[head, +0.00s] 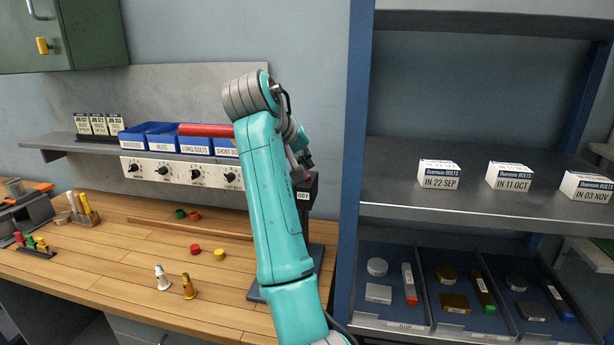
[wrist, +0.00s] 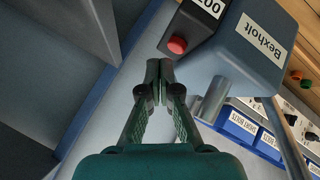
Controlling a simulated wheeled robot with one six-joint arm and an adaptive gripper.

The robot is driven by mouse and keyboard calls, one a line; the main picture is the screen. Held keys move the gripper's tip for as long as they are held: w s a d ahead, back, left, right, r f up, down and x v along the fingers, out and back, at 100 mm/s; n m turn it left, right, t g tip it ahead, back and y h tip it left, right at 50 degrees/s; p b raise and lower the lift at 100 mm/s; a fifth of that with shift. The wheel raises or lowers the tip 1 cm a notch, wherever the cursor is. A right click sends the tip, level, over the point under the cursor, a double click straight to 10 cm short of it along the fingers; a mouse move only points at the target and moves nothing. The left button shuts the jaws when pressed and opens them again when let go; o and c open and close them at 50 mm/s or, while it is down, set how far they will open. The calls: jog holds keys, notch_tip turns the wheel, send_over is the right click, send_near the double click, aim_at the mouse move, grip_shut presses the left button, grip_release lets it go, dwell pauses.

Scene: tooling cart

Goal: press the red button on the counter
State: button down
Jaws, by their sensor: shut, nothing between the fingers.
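The red button (wrist: 177,45) shows in the wrist view as a round red cap on the end of a dark box labelled 007 (wrist: 192,22). In the head view my gripper (head: 304,160) is mostly hidden by my arm, near the top of the dark box.
A grey housing marked Bexholt (wrist: 257,45) adjoins the box. Red (head: 195,249) and yellow (head: 219,255) round pieces lie on the wooden counter (head: 110,265). A blue-framed shelf (head: 355,150) stands close right.

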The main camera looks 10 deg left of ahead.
jog(key=shift+f, duration=0.15)
jog(key=shift+f, duration=0.25)
jog(key=shift+f, duration=0.4)
dwell(0.7)
jog(key=shift+r, duration=0.85)
jog(key=shift+r, duration=2.5)
